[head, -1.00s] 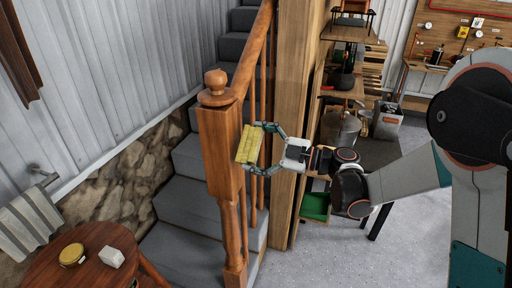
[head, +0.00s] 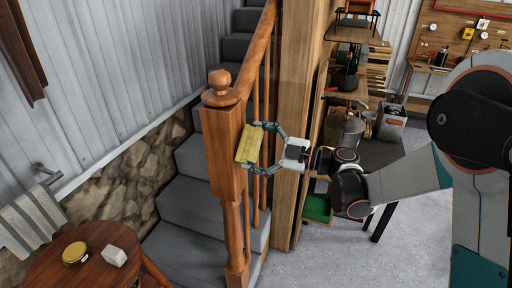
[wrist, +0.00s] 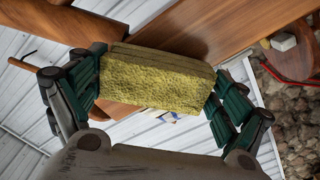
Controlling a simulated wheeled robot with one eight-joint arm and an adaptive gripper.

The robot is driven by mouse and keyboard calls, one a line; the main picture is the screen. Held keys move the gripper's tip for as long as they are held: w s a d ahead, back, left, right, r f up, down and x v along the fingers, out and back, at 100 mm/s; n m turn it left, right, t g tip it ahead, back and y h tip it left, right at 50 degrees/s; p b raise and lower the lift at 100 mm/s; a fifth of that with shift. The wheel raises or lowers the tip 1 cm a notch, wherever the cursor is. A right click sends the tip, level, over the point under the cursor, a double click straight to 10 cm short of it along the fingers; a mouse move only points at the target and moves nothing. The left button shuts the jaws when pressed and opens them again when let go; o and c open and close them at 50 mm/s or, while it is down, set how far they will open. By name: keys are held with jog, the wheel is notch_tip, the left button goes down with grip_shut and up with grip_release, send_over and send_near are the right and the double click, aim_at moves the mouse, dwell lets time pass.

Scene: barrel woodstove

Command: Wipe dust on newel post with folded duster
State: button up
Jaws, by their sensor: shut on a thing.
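The newel post (head: 224,150) is brown wood with a round ball finial, standing at the foot of the stairs. The folded duster (head: 249,144) is a yellow layered block, held at the right side of the post's upper square section. My gripper (head: 262,147) is shut on the duster, with one finger at each end of it. In the wrist view the duster (wrist: 160,85) sits between the green-padded fingers, with the post's wood (wrist: 215,25) right behind it. I cannot tell if the duster touches the post. No dust can be made out on the visible faces.
The handrail (head: 258,50) and balusters rise behind the post. Grey stairs (head: 195,205) lie to its left. A round wooden table (head: 95,280) with a yellow tin (head: 75,253) and a white block (head: 114,256) stands front left.

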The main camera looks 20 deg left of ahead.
jog(key=shift+a, duration=0.5)
jog(key=shift+w, duration=0.1)
jog(key=shift+w+d, duration=0.15)
jog(key=shift+w, duration=0.75)
jog(key=shift+w+d, duration=0.1)
jog(key=shift+w, duration=0.8)
jog(key=shift+w+a+b, duration=0.1)
jog(key=shift+b, duration=0.3)
jog(key=shift+s+a, duration=0.15)
jog(key=shift+s, duration=0.9)
jog(key=shift+s+a, duration=0.15)
jog(key=shift+s, duration=0.85)
jog(key=shift+s+d+b, duration=0.15)
jog(key=shift+d+b, duration=0.45)
jog(key=shift+d, duration=2.35)
